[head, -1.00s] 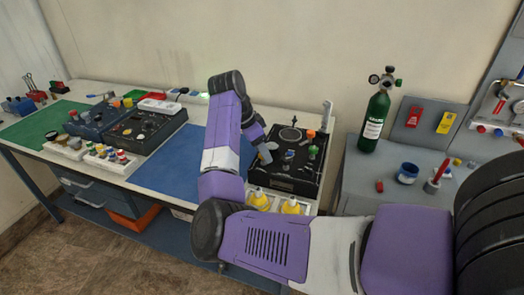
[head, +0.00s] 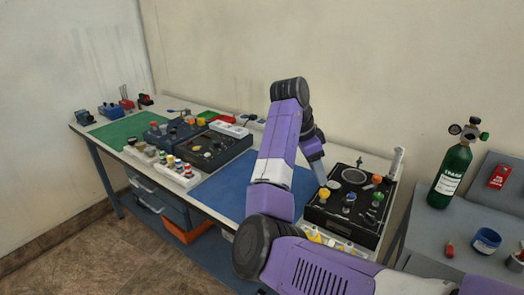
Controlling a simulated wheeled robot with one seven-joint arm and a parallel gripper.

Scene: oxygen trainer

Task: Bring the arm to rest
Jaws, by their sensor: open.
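My purple and white arm reaches up from the lower right of the head view, over the workbench, and bends down at its top. My gripper (head: 321,177) hangs at the upper left edge of the black trainer panel (head: 320,213). It is open; its fingers are small and partly hidden by the arm, and I see nothing held. I cannot tell whether it touches the panel. The panel carries a round dial (head: 353,177) and several coloured knobs. The arm covers part of the blue mat (head: 222,193).
Several control boxes (head: 214,147) and a green mat (head: 128,131) are on the bench's left. A green oxygen cylinder (head: 450,176) stands on a grey side table (head: 425,222) at right, near a blue cup (head: 487,240). Yellow-topped items (head: 314,236) sit close below the panel.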

